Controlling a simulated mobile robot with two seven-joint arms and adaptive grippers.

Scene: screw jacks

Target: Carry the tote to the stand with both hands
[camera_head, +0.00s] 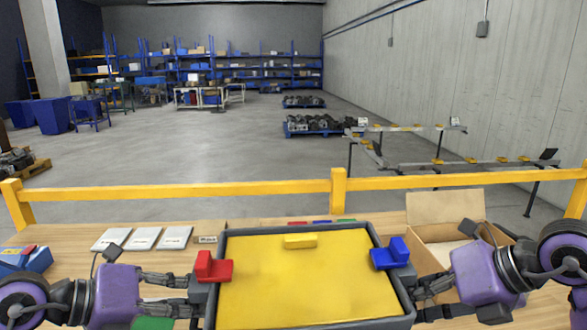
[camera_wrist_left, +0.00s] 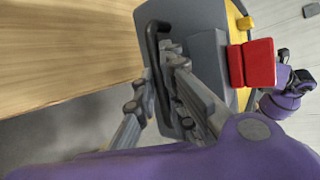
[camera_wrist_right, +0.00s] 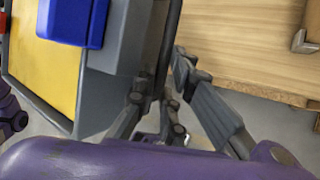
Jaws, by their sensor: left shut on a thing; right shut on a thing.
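The tote (camera_head: 222,262) is a grey-rimmed tray with a yellow inside, at the bottom middle of the head view. A red block (camera_head: 212,267) sits at its left rim, a blue block (camera_head: 392,254) at its right rim, and a yellow block (camera_head: 300,241) inside near the far edge. My left gripper (camera_head: 196,290) is shut on the tote's left side; the left wrist view shows a dark bar handle (camera_wrist_left: 152,62) between its fingers. My right gripper (camera_head: 414,288) is shut on the right-side handle (camera_wrist_right: 168,45). I cannot pick out the stand.
A wooden table (camera_head: 75,255) spans the front, with white pads (camera_head: 143,238), a blue box (camera_head: 24,261) and an open carton (camera_head: 446,225). A yellow rail (camera_head: 250,188) runs behind it. Beyond are open floor, loaded pallets (camera_head: 318,125) and blue shelving.

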